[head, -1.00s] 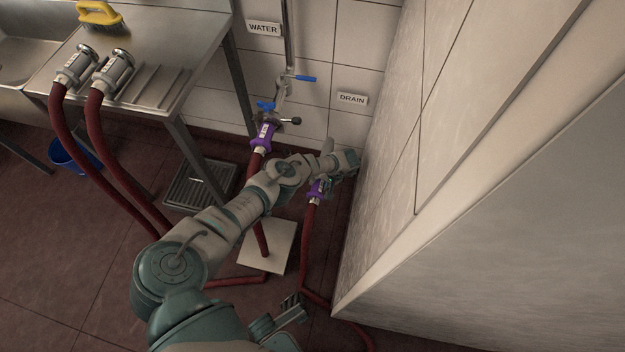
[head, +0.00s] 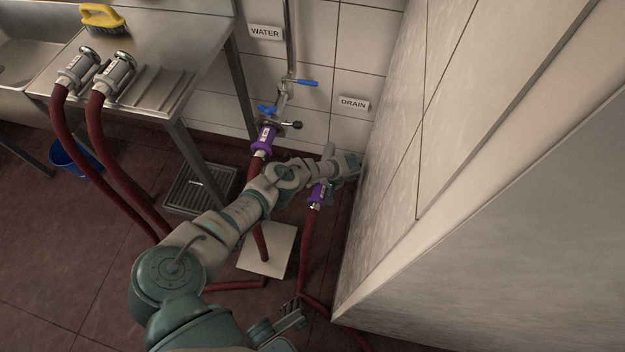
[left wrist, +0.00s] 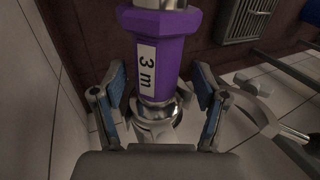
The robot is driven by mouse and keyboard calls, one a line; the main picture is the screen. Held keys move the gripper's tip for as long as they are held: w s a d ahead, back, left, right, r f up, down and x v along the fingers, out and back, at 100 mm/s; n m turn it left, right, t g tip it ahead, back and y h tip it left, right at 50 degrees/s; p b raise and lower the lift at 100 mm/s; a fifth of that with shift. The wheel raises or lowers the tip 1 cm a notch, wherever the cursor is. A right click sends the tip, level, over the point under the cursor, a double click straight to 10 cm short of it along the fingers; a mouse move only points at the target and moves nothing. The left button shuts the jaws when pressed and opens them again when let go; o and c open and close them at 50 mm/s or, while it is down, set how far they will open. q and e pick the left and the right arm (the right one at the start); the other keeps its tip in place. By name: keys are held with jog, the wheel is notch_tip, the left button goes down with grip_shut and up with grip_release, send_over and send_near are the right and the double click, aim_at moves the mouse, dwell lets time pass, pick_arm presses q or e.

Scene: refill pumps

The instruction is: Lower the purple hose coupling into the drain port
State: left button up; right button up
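The purple hose coupling (head: 317,194) sits low by the wall under the DRAIN sign, with its red hose hanging below. My left gripper (head: 330,180) is at its upper part, partly hidden by my own wrist. The drain port is hidden behind my arm, or cannot be told apart from that metal. My right gripper (head: 296,313) is low at the bottom, apart from the coupling; its opening is unclear.
Another purple coupling (head: 263,139) is on the water valve to the left. A steel table (head: 170,70) holds two grey couplings (head: 115,78) and a yellow brush (head: 101,20). A large pale panel (head: 480,180) closes off the right. Red hoses cross the floor.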

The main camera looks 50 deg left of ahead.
aim_at(319, 187)
pick_arm(q)
jog(key=shift+f, duration=0.1)
notch_tip(319, 187, up, 10)
jog(key=shift+s+r, duration=0.1)
dwell(0.5)
